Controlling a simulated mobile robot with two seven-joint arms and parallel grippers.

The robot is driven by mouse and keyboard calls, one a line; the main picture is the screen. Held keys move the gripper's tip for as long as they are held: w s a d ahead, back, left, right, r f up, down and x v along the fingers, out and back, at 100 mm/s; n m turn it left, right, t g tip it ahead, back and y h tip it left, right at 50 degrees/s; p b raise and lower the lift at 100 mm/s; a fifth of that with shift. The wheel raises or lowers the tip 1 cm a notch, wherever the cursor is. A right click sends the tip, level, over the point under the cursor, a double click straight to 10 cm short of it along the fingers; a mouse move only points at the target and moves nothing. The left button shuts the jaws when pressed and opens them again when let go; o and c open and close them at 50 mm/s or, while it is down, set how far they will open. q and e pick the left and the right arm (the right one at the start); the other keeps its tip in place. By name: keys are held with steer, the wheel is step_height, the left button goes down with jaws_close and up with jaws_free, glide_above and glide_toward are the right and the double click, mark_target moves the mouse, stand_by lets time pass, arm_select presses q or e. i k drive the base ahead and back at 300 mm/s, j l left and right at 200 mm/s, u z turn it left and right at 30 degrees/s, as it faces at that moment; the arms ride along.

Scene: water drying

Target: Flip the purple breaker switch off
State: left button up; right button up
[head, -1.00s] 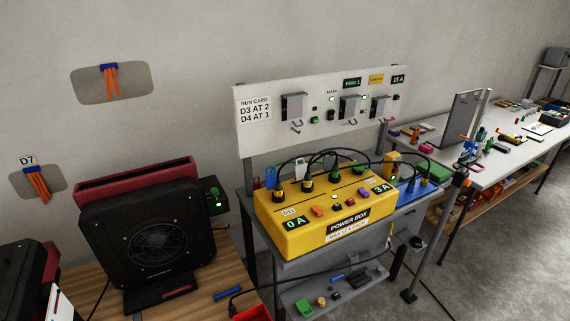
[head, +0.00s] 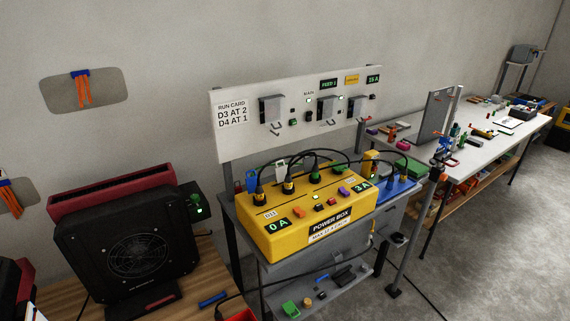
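The purple breaker switch (head: 344,191) is on the top of the yellow power box (head: 290,240), near the right end of its row of switches. An orange switch (head: 299,212) and a red switch (head: 332,201) sit to its left in the same row. Its on or off position is too small to tell. The power box stands on a grey cart (head: 270,272), with black plugs and cables along its back. Its displays read 0 A on the left and 3 A on the right. Neither of my grippers shows in the head view.
A white panel (head: 235,140) with a run card and several grey boxes stands behind the power box. A black and red dryer (head: 138,250) stands on a wooden table (head: 205,262) at the left. A long white workbench (head: 480,150) with tools is at the right. Bare floor lies at the lower right.

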mark_target(341, 190)
steer(key=i+z, duration=0.25)
steer(key=i, duration=1.7)
